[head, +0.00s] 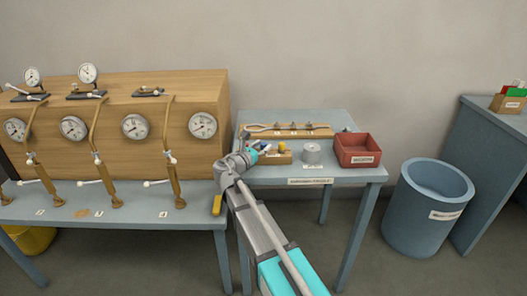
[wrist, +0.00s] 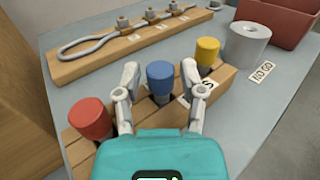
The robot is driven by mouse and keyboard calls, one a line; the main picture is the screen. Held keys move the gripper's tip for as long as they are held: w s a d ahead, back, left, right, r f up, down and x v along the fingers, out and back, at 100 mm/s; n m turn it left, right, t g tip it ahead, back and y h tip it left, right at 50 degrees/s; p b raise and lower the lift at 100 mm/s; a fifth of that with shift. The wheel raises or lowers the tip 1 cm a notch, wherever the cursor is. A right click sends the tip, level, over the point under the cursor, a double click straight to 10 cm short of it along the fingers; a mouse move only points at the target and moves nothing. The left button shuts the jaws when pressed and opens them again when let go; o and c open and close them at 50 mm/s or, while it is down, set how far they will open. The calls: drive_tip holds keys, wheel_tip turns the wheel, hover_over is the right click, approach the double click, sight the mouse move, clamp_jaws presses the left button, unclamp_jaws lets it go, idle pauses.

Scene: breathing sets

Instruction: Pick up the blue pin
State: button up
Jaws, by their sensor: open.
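The blue pin (wrist: 160,80) stands upright in a wooden block (wrist: 218,85) in the wrist view, between a red pin (wrist: 91,118) and a yellow pin (wrist: 207,52). My gripper (wrist: 167,82) is open, with one finger on each side of the blue pin. I cannot tell whether the fingers touch it. In the head view my gripper (head: 256,148) is over the block on the small blue-grey table (head: 330,178), and the yellow pin (head: 282,146) shows beside it. The blue pin is mostly hidden there.
A grey cylinder (wrist: 245,45) stands by a "NO GO" label. A wooden rack (wrist: 90,67) with a looped tool lies behind the block. A red bin (head: 357,148) is at the table's right. A gauge bench (head: 110,215) stands left, a blue barrel (head: 428,215) right.

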clamp_jaws()
idle(0.3)
drive_tip(key=shift+r, duration=0.2)
wheel_tip(320, 180, up, 2)
drive_tip(key=shift+p, duration=1.2)
drive_tip(key=s+d+r+p, duration=0.2)
drive_tip(key=s+r+p, duration=0.8)
drive_tip(key=s, duration=0.3)
drive_tip(key=shift+s+d+r+p, duration=0.3)
drive_tip(key=shift+s+d, duration=0.05)
drive_tip(key=shift+s, duration=0.05)
drive_tip(key=shift+a, duration=0.1)
